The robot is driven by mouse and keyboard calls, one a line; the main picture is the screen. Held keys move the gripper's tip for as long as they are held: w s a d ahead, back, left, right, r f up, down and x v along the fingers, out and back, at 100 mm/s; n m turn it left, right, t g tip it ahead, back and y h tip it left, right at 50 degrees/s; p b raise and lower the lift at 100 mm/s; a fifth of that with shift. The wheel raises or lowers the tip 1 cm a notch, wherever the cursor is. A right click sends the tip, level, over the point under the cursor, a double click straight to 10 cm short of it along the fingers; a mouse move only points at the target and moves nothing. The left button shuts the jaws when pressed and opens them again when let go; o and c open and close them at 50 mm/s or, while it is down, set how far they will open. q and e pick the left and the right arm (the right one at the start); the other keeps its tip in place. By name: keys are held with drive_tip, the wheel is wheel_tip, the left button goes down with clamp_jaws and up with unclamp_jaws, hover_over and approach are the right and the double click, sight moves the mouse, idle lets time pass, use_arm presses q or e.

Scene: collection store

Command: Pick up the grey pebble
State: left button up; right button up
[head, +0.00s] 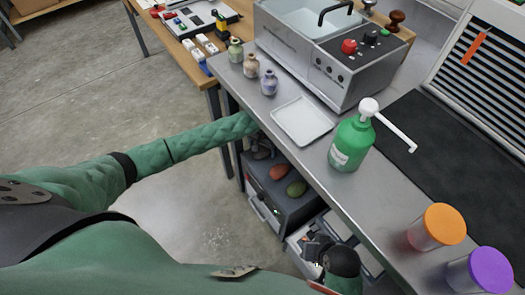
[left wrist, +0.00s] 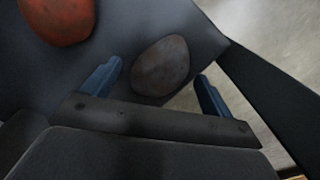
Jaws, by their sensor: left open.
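The grey pebble (left wrist: 160,66) shows in the left wrist view as a dark, brownish-grey oval stone on a dark grey surface. My left gripper (left wrist: 159,72) is open, with one blue finger on each side of the pebble in this view; I cannot tell whether they touch it. In the head view my left gripper (head: 262,150) is partly under the counter edge, over the dark grey box (head: 262,187), and the grey pebble cannot be made out there. My right gripper (head: 316,252) is low near the open drawer, its jaws unclear.
A red pebble (head: 278,172) and a green pebble (head: 297,188) lie on the same box. The metal counter (head: 330,185) overhangs above, carrying a white tray (head: 302,121), a green pump bottle (head: 352,142) and lidded jars. Open floor lies left.

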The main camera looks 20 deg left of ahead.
use_arm(q)
drive_tip(key=shift+f, duration=0.5)
drive_tip(key=c, duration=1.3)
drive_tip(key=shift+r, duration=0.15)
